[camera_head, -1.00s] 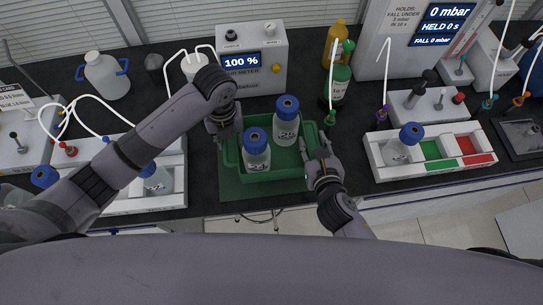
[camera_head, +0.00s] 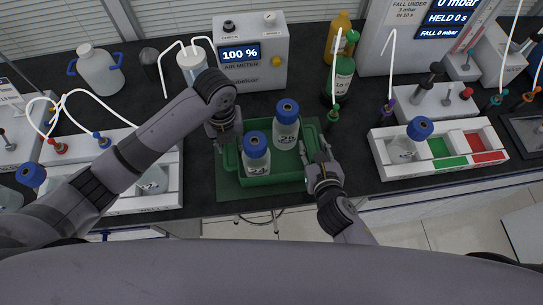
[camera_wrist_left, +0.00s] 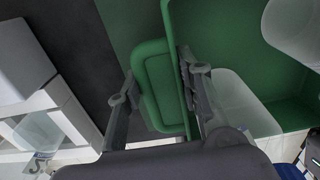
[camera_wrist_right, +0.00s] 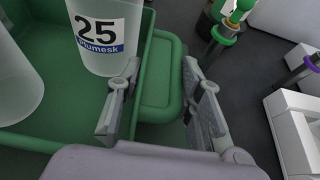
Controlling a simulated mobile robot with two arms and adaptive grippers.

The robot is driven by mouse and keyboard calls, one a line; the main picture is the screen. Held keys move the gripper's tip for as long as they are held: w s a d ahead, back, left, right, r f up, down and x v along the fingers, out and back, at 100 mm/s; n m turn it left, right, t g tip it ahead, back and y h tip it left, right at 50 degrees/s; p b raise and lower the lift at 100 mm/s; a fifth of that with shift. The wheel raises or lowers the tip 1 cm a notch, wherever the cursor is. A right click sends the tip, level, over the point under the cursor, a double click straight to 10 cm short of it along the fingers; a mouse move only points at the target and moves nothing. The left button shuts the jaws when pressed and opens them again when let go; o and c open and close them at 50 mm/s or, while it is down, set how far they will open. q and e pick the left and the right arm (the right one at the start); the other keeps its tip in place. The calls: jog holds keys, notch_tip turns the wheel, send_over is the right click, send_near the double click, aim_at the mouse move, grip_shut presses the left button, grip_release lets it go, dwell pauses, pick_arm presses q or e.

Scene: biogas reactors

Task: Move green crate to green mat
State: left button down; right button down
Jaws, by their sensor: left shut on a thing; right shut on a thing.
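The green crate (camera_head: 272,180) is in the middle of the head view, over the green mat (camera_head: 229,187), whose edges show around it. Whether its base touches the mat is hidden. Two blue-capped bottles stand upright in it, a nearer one (camera_head: 256,156) and a farther one (camera_head: 286,127). My left gripper (camera_wrist_left: 158,95) is shut on the crate's left handle (camera_wrist_left: 160,75), its fingers on either side. My right gripper (camera_wrist_right: 162,105) is shut on the right handle (camera_wrist_right: 162,75) likewise. A bottle labelled 25 (camera_wrist_right: 105,35) shows beside the right gripper's inner finger.
The air meter (camera_head: 250,75) stands behind the crate. A green bottle (camera_head: 341,78) and a green-collared tube end (camera_head: 332,117) are behind right. White racks stand left (camera_head: 150,203) and right (camera_head: 455,162). Black bench shows between the mat and the right rack.

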pick_arm(q)
jog(key=c, duration=1.5)
grip_release()
jog(key=shift+d, duration=0.35)
jog(key=shift+c, duration=0.2)
pick_arm(e)
jog(key=c, duration=1.5)
grip_release()
jog(key=shift+s+a, duration=0.1)
jog(key=shift+a, duration=0.3)
jog(key=shift+c, duration=0.2)
pick_arm(q)
jog(key=o, duration=0.4)
jog(key=shift+a, duration=0.15)
pick_arm(e)
jog(key=o, duration=0.4)
jog(key=shift+d, duration=0.1)
jog(key=shift+o, duration=0.2)
jog(key=shift+d, duration=0.1)
pick_arm(q)
jog(key=shift+a, duration=0.1)
pick_arm(e)
jog(key=shift+f, duration=0.1)
